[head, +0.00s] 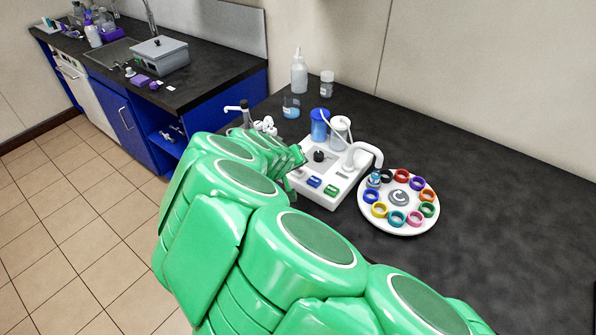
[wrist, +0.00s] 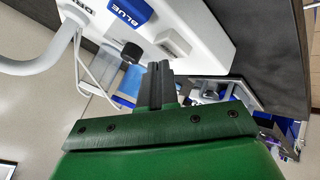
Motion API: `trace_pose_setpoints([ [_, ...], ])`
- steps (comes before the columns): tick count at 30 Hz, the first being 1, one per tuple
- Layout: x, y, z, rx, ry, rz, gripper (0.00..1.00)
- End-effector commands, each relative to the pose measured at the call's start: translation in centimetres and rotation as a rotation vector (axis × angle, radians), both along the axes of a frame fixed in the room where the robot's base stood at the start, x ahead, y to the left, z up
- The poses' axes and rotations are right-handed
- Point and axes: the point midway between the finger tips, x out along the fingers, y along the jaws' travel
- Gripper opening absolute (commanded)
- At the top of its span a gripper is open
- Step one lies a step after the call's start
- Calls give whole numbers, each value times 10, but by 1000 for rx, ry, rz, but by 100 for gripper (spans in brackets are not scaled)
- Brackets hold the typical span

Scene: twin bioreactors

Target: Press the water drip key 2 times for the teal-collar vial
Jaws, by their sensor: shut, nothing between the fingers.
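The white dispenser (head: 322,197) has a blue key (head: 314,181) and a green key (head: 331,190) on its front; their labels are too small to read in the head view. In the wrist view a blue key (wrist: 130,12) reads "BLUE". A vial (head: 374,180) with a bluish collar stands near the curved spout (head: 372,150). My gripper (wrist: 158,68) is shut and empty, beside the dispenser near its black knob (wrist: 132,53); in the head view my arm largely hides it.
A blue reservoir (head: 319,125) and a clear one (head: 340,130) stand at the dispenser's back. A beaker (head: 291,107), a white bottle (head: 299,72) and a jar (head: 327,84) stand behind. The dark counter (head: 500,210) is clear to the right of the carousel.

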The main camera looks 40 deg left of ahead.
Motion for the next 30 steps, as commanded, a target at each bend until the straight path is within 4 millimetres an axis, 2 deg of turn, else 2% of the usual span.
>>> trace_pose_setpoints([
  [17, 0, 0, 8, 1, 0, -1, 0],
  [30, 0, 0, 40, 0, 1, -1, 0],
])
